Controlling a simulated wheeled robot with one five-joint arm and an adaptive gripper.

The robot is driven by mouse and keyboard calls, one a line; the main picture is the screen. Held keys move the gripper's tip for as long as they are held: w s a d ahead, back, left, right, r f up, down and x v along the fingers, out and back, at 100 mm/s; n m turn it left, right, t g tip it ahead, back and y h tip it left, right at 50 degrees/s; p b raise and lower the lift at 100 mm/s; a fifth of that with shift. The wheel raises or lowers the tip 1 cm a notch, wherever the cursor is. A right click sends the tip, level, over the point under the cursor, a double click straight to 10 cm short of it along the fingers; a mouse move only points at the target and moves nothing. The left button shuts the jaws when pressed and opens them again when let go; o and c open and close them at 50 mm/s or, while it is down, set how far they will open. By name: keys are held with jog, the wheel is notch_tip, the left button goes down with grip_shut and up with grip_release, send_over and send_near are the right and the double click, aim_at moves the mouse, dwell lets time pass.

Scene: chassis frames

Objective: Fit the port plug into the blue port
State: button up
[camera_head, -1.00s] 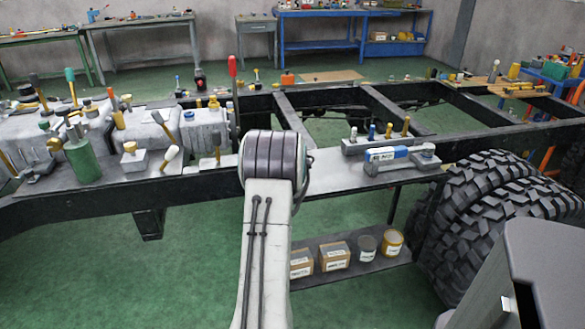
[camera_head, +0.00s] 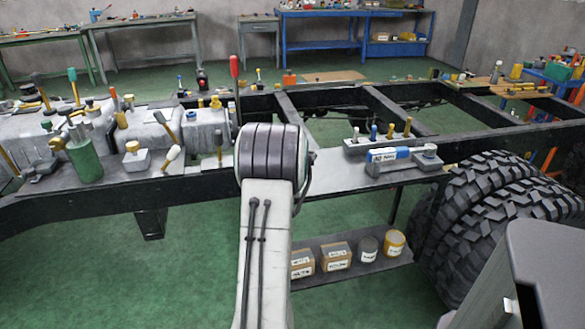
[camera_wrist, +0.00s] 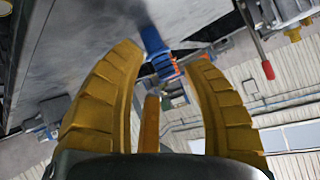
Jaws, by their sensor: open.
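My gripper (camera_wrist: 163,58) is open in the wrist view, with its two yellow fingers spread apart. A blue cylinder (camera_wrist: 152,42) with an orange band shows between and beyond the fingertips; no grip on it is visible. I cannot tell whether it is the plug or the port. In the head view my gripper is hidden behind my arm. A blue-and-white cylinder (camera_head: 391,154) lies on a grey block on the chassis plate, right of my arm. Behind it a grey rack (camera_head: 380,146) holds several upright pegs, one blue. I cannot clearly pick out the port plug or blue port.
The black chassis frame (camera_head: 330,190) crosses the view. A large tire (camera_head: 490,205) stands at the right. Tools and a green canister (camera_head: 85,160) crowd the left side. A low shelf (camera_head: 365,272) carries boxes and cans. Green floor lies open at lower left.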

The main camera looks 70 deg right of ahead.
jog(key=v, duration=0.8)
jog(key=shift+a+r, duration=0.15)
jog(key=shift+a, duration=0.1)
